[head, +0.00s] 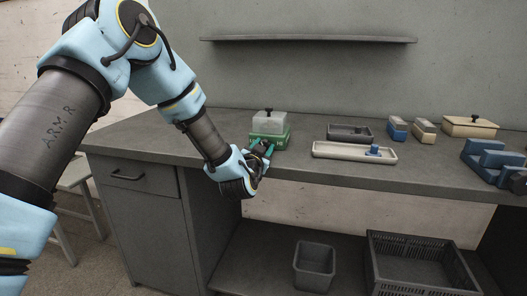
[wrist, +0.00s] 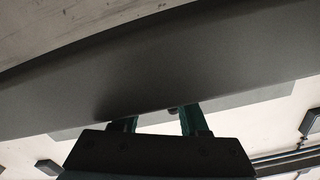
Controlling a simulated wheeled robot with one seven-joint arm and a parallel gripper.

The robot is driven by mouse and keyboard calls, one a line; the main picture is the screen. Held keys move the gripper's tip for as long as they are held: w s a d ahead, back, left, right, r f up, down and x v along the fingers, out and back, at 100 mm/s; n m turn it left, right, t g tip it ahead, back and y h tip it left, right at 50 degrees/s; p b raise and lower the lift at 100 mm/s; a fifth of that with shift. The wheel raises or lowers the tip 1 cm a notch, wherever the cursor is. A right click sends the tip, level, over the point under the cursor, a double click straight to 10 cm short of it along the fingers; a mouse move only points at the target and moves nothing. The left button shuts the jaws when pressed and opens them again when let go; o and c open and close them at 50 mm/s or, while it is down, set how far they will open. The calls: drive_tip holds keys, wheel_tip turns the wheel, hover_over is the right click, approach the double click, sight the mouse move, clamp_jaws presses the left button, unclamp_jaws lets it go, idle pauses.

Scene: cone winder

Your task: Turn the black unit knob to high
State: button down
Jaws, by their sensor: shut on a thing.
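My gripper (head: 263,147) is low at the front of this unit. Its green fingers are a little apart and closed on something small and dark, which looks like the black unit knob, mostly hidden. In the wrist view the fingers of my gripper (wrist: 157,122) run up to a dark slab, which hides their tips. The knob's setting cannot be read.
On the bench (head: 220,139), a dark grey tray (head: 350,132) and a beige tray (head: 340,151) lie to the right, then small blocks, a beige lidded box (head: 470,127) and a blue vise (head: 490,157). A grey bin (head: 314,267) and black crate (head: 420,262) stand below.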

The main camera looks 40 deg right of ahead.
idle(0.3)
drive_tip(key=shift+c, duration=2.2)
unclamp_jaws()
drive_tip(key=shift+a, duration=0.1)
drive_tip(key=b+v, duration=0.2)
drive_tip(key=v, duration=0.8)
drive_tip(key=shift+s+a, duration=0.15)
drive_tip(key=shift+a, duration=0.15)
